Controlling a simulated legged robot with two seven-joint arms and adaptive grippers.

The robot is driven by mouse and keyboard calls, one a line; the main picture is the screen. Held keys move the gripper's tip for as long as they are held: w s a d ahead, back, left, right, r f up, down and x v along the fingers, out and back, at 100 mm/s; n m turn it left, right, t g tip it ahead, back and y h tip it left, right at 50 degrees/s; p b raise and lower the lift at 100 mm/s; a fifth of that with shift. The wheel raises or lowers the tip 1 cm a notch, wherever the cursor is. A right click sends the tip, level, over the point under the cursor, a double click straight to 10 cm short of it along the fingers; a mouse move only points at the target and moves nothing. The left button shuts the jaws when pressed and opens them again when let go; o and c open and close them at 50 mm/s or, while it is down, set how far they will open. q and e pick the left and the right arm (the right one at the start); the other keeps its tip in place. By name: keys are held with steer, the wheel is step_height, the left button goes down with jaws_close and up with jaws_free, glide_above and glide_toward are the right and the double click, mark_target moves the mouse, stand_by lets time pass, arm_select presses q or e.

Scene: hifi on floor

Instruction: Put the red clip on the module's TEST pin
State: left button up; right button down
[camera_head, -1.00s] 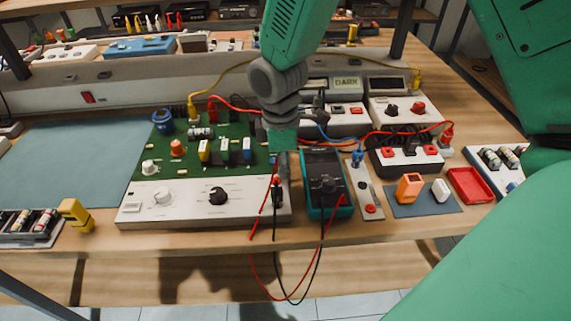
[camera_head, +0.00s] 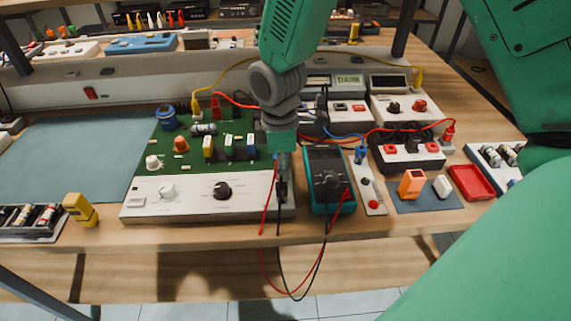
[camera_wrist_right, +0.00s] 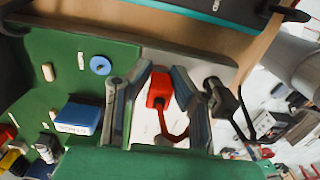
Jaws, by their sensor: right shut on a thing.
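My right gripper (camera_head: 284,178) points down over the right end of the module's white front panel (camera_head: 150,201), beside the teal multimeter (camera_head: 325,206). In the right wrist view, its fingers (camera_wrist_right: 160,100) are shut on the red clip (camera_wrist_right: 158,88), with a red lead trailing from it. The head view hides this clip behind the fingers. A black clip (camera_wrist_right: 222,98) stands just beside the fingers, at the panel's end; it also shows in the head view (camera_head: 283,193). The module's green board (camera_head: 192,147) lies behind the panel. I cannot read which pin is TEST.
Red and black leads hang in a loop over the table's front edge. Right of the multimeter are a narrow white strip (camera_head: 371,188), an orange block (camera_head: 411,183) and a red tray (camera_head: 471,182). A yellow tool (camera_head: 80,209) stands left. The blue-grey mat (camera_head: 70,160) is clear.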

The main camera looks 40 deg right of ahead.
steer(key=shift+a+f, duration=0.1)
steer(key=shift+a, duration=0.1)
steer(key=shift+d+f, duration=0.1)
steer(key=shift+d, duration=0.3)
steer(key=c, duration=1.3)
jaws_free()
steer(key=shift+c, duration=0.2)
arm_select(q)
steer(key=shift+d, duration=0.1)
arm_select(e)
steer(key=shift+d, duration=0.15)
arm_select(q)
steer(key=shift+s, duration=0.1)
arm_select(e)
steer(key=r, duration=1)
steer(key=shift+w+a+r, duration=0.15)
steer(key=shift+a+r, duration=0.05)
steer(key=shift+a, duration=0.05)
steer(key=shift+r, duration=0.7)
